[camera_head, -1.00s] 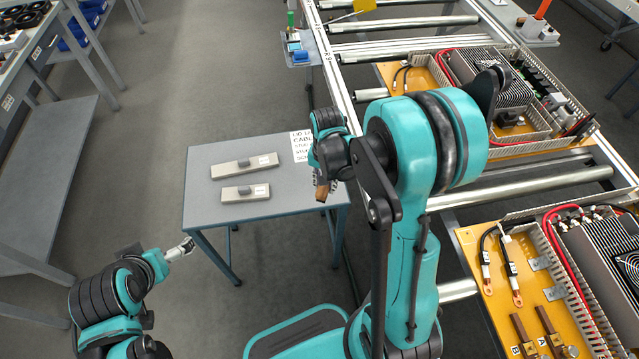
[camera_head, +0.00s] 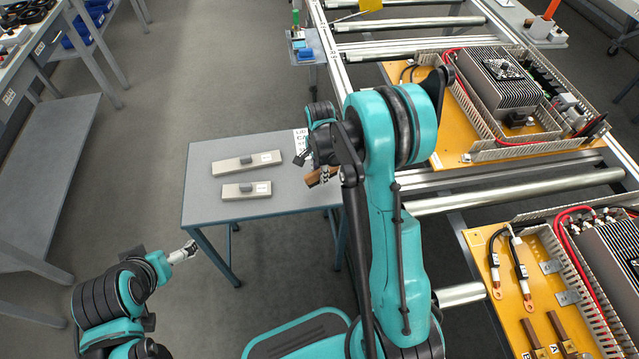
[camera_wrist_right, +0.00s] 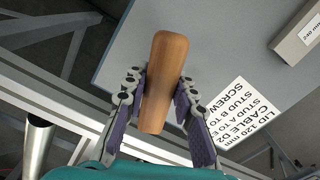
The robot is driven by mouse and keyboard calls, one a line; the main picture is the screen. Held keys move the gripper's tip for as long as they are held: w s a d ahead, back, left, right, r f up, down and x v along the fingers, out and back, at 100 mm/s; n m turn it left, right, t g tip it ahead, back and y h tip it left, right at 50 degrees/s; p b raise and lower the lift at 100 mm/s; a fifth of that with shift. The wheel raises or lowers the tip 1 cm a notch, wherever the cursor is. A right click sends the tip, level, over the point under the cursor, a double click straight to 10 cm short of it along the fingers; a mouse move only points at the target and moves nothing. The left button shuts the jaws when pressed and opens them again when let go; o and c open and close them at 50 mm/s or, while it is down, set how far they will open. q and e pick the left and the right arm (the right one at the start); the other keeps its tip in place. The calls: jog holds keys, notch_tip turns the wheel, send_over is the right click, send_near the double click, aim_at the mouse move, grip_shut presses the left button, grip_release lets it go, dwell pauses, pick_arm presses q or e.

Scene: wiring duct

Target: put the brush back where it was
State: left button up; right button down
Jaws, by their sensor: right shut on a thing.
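The brush (camera_wrist_right: 163,85) shows in the right wrist view as a brown wooden handle. Its bristles cannot be made out. My right gripper (camera_wrist_right: 158,92) is shut on the handle, with a finger on each side. In the head view the brush (camera_head: 318,177) hangs at the right edge of the small grey table (camera_head: 210,205), and my right arm hides part of it. Whether the brush touches the table cannot be told. My left gripper (camera_head: 184,253) is low at the left, in front of the table and away from the brush; its jaws are too small to read.
A printed label sheet (camera_wrist_right: 233,112) lies near the table's edge. A roller conveyor (camera_head: 500,198) with wiring panels stands at the right. The floor left of the table is clear.

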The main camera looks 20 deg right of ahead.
aim_at(319, 187)
notch_tip(319, 187, down, 4)
jog(key=shift+w+f+b, duration=0.1)
jog(key=shift+f+b, duration=0.05)
jog(key=shift+b, duration=0.85)
jog(key=c, duration=1.2)
grip_release()
